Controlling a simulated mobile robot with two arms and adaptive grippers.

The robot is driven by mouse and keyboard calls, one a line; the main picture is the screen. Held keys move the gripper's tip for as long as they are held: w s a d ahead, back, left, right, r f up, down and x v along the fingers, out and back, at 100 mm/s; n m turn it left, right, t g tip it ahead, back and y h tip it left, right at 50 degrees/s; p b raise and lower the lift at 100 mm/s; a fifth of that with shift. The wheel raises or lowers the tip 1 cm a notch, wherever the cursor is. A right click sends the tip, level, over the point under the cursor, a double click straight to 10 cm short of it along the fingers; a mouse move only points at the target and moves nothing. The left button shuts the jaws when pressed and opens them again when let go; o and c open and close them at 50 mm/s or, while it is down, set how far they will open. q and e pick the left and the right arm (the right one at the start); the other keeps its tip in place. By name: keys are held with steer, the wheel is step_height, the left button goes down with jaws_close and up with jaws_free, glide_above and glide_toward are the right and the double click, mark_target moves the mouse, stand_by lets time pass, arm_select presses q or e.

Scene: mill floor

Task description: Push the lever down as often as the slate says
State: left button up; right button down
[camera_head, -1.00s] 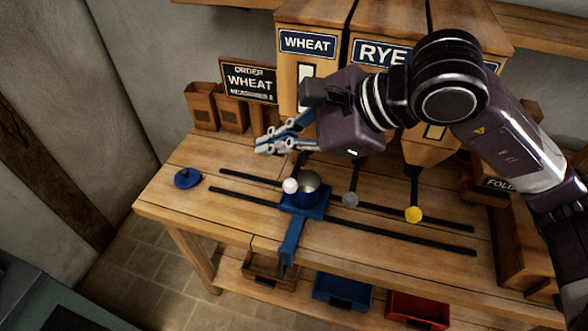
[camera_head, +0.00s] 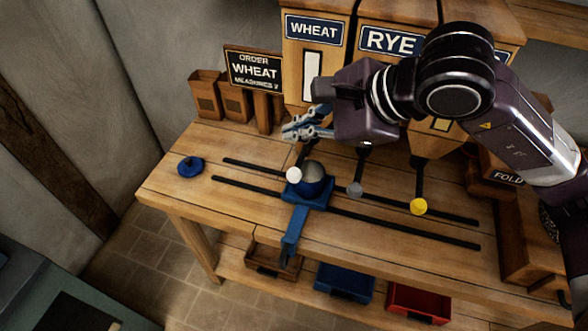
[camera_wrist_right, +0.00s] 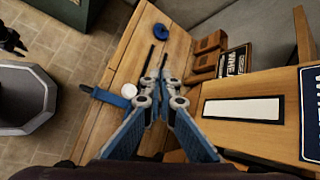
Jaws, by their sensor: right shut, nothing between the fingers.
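The slate (camera_head: 254,70) reads ORDER, WHEAT, and a small last line that looks like MEASURES 2. The WHEAT bin (camera_head: 313,70) has a lever with a white knob (camera_head: 294,174), low in front of it. The knob also shows in the right wrist view (camera_wrist_right: 129,90). I cannot make out my left gripper.
Levers with a grey knob (camera_head: 355,189) and a yellow knob (camera_head: 418,206) stand to the right; the RYE bin (camera_head: 388,40) is beside WHEAT. Dark rails (camera_head: 400,230) cross the bench. A blue disc (camera_head: 190,166) lies left. Blue (camera_head: 344,282) and red (camera_head: 418,302) trays sit below.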

steer(key=b, duration=0.1)
glide_above(297, 172)
step_height(297, 172, down, 4)
steer(key=shift+s+f, duration=0.1)
steer(key=shift+f, duration=0.05)
steer(key=shift+f+b, duration=0.9)
steer(key=shift+b, duration=0.35)
steer(key=shift+f+b, duration=0.3)
steer(key=shift+b, duration=0.1)
steer(key=shift+f+b, duration=0.35)
steer(key=shift+b, duration=0.45)
